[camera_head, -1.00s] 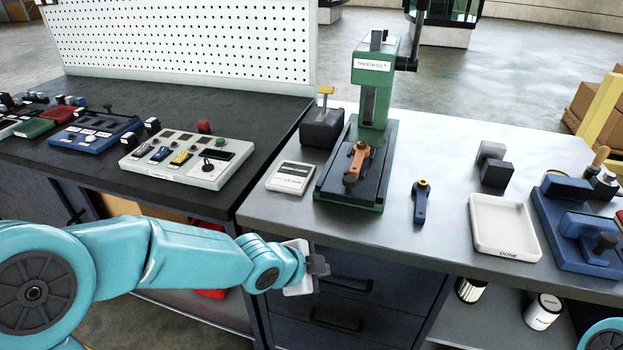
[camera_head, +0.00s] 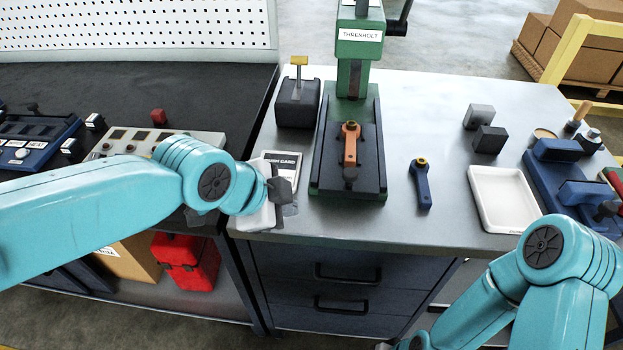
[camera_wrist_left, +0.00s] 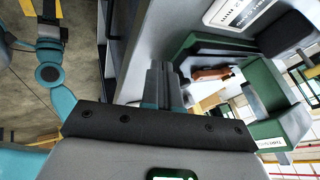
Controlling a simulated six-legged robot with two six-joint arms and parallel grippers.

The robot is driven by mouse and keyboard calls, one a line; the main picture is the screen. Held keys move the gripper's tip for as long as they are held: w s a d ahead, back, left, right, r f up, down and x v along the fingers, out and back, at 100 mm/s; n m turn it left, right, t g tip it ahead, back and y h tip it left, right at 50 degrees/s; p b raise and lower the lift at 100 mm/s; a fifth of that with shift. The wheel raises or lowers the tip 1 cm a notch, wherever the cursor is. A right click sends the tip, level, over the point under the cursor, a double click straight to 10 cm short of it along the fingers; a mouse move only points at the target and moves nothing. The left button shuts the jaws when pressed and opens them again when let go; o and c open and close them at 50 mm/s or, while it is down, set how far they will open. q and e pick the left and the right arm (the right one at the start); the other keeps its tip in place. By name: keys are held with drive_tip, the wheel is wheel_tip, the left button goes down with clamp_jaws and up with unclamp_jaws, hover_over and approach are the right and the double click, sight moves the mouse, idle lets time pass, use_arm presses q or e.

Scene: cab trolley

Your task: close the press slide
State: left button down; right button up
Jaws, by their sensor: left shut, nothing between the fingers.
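The green press (camera_head: 357,50) stands at the back of the grey bench. Its dark slide (camera_head: 330,165), with an orange-brown lever piece (camera_head: 350,145) on top, sits forward on the green base, in front of the press column. My left gripper (camera_head: 284,190) is shut and empty, left of the slide and apart from it, over the front left of the bench. In the left wrist view its fingers (camera_wrist_left: 163,85) are together, with the press (camera_wrist_left: 280,110) to the right and the orange-brown lever in front of it.
A punch card (camera_head: 284,165) lies partly behind my left gripper. A black block with a yellow-topped post (camera_head: 297,105) stands left of the press. A blue-handled tool (camera_head: 422,185) and a white tray (camera_head: 485,225) lie right. The bench between press and tool is clear.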

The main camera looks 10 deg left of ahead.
use_arm(q)
drive_tip(key=shift+m, duration=0.3)
drive_tip(key=w+d+f, duration=0.2)
drive_tip(key=d+f, duration=0.1)
drive_tip(key=w+d+f, duration=0.1)
drive_tip(key=d+f, duration=0.1)
drive_tip(key=shift+w+f, duration=0.15)
drive_tip(key=shift+w, duration=0.05)
drive_tip(key=w, duration=0.3)
drive_tip(key=shift+w+p, duration=0.25)
drive_tip(key=shift+p, duration=0.1)
drive_tip(key=shift+w, duration=0.45)
drive_tip(key=shift+w, duration=0.1)
